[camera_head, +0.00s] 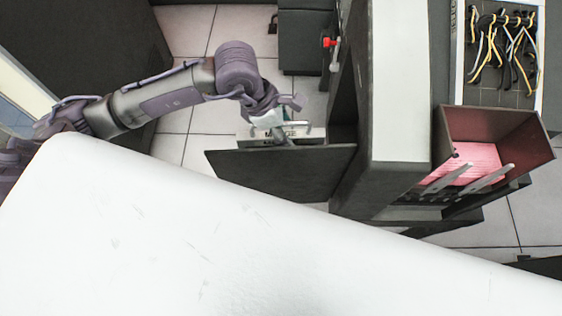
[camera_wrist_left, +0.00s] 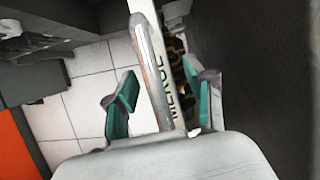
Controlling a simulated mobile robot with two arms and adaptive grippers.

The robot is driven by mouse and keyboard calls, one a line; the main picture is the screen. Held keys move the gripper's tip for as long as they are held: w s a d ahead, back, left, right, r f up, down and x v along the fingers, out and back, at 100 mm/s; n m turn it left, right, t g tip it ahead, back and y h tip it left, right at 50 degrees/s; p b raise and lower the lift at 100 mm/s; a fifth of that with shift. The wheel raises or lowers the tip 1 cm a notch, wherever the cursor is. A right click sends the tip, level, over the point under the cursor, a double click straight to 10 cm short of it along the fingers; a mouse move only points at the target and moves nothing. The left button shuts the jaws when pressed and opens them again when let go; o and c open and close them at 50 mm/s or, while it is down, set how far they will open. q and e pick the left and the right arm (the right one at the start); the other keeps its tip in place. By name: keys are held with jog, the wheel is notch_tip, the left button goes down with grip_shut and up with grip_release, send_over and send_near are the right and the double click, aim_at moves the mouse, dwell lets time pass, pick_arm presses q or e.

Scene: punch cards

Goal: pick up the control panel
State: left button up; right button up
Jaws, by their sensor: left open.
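The control panel is a pale, narrow panel with dark lettering and a grey bar handle. In the head view the control panel (camera_head: 312,135) is behind the upper edge of an open dark door, which hides its lower part. My left gripper (camera_head: 274,119) is over it from above. In the left wrist view the control panel (camera_wrist_left: 170,75) stands on edge, with its handle (camera_wrist_left: 148,65) running along it. The green-padded fingers of my left gripper (camera_wrist_left: 160,98) are apart, one on each side of the panel. I cannot tell whether either finger touches it. My right gripper is not in view.
The dark door (camera_head: 280,172) juts from a grey cabinet (camera_head: 398,100). A dark red tray (camera_head: 515,150) holding pink cards (camera_head: 472,160) is at the right. Tools with yellow and white handles (camera_head: 503,45) hang above it.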

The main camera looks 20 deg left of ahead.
pick_arm(q)
jog(key=shift+f, duration=0.2)
dwell(0.5)
grip_shut()
jog(key=shift+w+r, duration=0.15)
jog(key=shift+r, duration=0.05)
